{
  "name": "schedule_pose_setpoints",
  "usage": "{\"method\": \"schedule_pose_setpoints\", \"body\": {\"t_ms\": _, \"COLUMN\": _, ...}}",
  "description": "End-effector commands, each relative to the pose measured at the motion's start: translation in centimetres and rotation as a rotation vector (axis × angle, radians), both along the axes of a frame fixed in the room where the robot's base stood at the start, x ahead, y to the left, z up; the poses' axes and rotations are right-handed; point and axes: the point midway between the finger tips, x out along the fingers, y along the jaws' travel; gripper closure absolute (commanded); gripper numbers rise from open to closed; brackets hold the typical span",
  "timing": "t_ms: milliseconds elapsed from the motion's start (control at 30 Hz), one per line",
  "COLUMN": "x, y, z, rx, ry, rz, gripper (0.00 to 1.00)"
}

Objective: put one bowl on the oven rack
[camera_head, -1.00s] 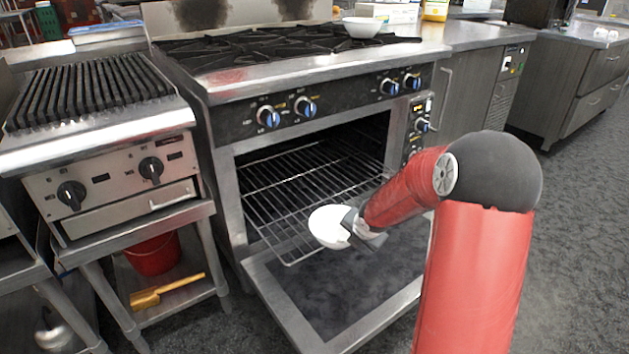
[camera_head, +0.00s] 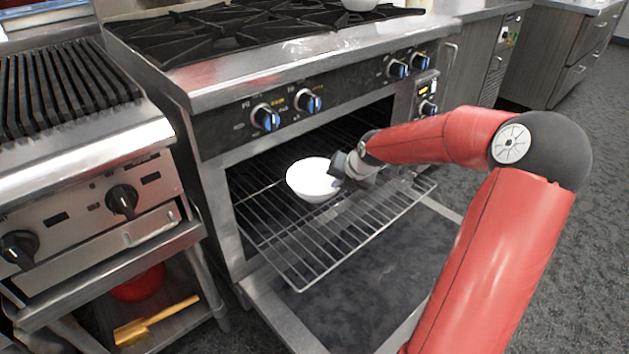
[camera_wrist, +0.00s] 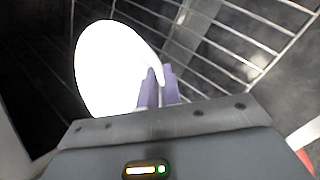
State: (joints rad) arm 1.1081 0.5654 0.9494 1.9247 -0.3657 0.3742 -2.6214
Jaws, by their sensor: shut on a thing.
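A white bowl (camera_head: 313,182) is in my gripper (camera_head: 342,172) at the oven's opening. My gripper is shut on the bowl's right rim. In the wrist view the bowl (camera_wrist: 105,70) sits left of and between the two fingers (camera_wrist: 157,88). The oven rack (camera_head: 330,240) is a wire shelf sticking out of the open oven. The bowl appears over the rack, near its rear part. I cannot tell whether the bowl touches the wires. A second white bowl (camera_head: 360,4) is on the stove top, cut by the picture's upper edge.
The open oven door (camera_head: 350,290) lies flat below the rack. A grill (camera_head: 65,110) stands at the left. Below it are a red bucket (camera_head: 138,284) and a yellow-handled tool (camera_head: 155,322). The rack's front part is bare.

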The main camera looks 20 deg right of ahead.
Motion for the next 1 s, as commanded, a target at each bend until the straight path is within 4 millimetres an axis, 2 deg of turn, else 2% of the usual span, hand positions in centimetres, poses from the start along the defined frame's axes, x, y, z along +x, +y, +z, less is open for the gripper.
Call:
{"method": "schedule_pose_setpoints", "body": {"t_ms": 200, "x": 0.0, "y": 0.1, "z": -4.3, "rx": 0.002, "ry": 0.004, "rz": 0.003, "gripper": 1.00}}
{"method": "schedule_pose_setpoints", "body": {"t_ms": 467, "x": 0.0, "y": 0.1, "z": -6.5, "rx": 0.001, "ry": 0.002, "rz": 0.002, "gripper": 1.00}}
{"method": "schedule_pose_setpoints", "body": {"t_ms": 633, "x": 0.0, "y": 0.1, "z": -8.9, "rx": 0.001, "ry": 0.002, "rz": 0.002, "gripper": 1.00}}
{"method": "schedule_pose_setpoints", "body": {"t_ms": 700, "x": 0.0, "y": 0.1, "z": -9.4, "rx": 0.000, "ry": 0.001, "rz": 0.002, "gripper": 1.00}}
{"method": "schedule_pose_setpoints", "body": {"t_ms": 967, "x": 0.0, "y": 0.0, "z": -9.5, "rx": 0.000, "ry": 0.001, "rz": 0.001, "gripper": 1.00}}
{"method": "schedule_pose_setpoints", "body": {"t_ms": 1000, "x": -0.1, "y": 0.0, "z": -9.6, "rx": 0.000, "ry": 0.001, "rz": 0.002, "gripper": 0.94}}
